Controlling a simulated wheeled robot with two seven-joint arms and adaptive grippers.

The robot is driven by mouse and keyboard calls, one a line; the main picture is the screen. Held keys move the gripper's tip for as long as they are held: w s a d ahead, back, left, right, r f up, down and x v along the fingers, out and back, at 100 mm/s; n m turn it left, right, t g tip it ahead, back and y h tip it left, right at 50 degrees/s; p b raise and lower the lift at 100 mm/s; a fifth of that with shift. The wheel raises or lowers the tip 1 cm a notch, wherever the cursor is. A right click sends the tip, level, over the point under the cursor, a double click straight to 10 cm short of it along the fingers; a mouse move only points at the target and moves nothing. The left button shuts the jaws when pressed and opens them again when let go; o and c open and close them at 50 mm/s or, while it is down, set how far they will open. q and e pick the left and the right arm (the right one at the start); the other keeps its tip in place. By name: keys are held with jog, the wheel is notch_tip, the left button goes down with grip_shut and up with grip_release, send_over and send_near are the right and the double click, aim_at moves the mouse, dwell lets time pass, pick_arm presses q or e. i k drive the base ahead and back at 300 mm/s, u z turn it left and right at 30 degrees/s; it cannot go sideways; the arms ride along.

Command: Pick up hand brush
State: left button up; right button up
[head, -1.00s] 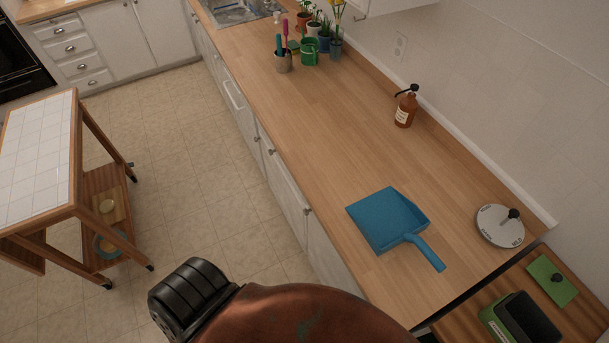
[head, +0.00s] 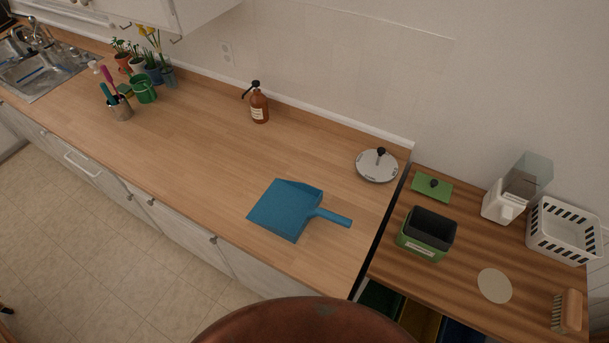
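A hand brush (head: 571,311) with a wooden back and pale bristles is at the lower right of the head view. It rests near the front right of the darker wooden side surface (head: 460,290), bristles toward the left. A blue dustpan (head: 287,209) lies on the long wooden counter, its handle pointing right. Neither of my grippers shows in the head view, so their states are hidden.
A pale round disc (head: 495,286) lies left of the brush. A green and black box (head: 427,234), a white dispenser (head: 515,190) and a white basket (head: 563,231) stand behind. A brown pump bottle (head: 259,103) and a round metal lid (head: 377,165) are on the counter.

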aim_at(567, 312)
jog(key=z, duration=2.6)
